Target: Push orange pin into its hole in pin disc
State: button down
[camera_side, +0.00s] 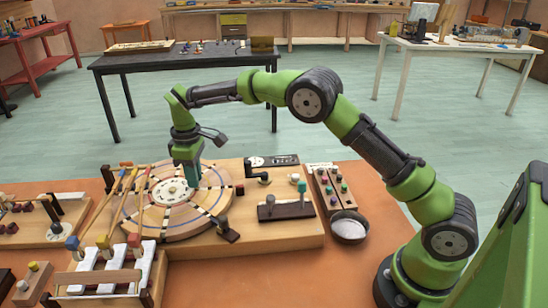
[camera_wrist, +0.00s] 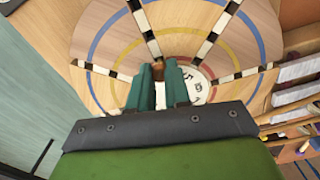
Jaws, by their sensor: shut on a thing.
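The pin disc (camera_side: 160,222) is a round wooden disc on a wooden base, with coloured rings, black-and-white radial strips and a white marked hub (camera_side: 168,192). It fills much of the wrist view (camera_wrist: 105,45). My gripper (camera_side: 190,182) points down over the disc, just right of the hub. Its teal fingers are closed around a small brown-orange piece, which looks like the orange pin (camera_wrist: 158,72) in the wrist view. The fingers hide most of it, and I cannot tell whether its tip is in a hole. The side view does not show the pin clearly.
A block with coloured pegs (camera_side: 331,188) and a dark bowl (camera_side: 349,226) stand right of the base. Mallets (camera_side: 121,185) lean over the disc's left side. White bars (camera_side: 115,268) are in front. A dark lever (camera_side: 225,230) sits at the disc's front right edge.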

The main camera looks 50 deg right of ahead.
jog(key=shift+f, duration=0.65)
dwell(0.3)
jog(key=c, duration=1)
grip_release()
jog(key=shift+r, duration=0.1)
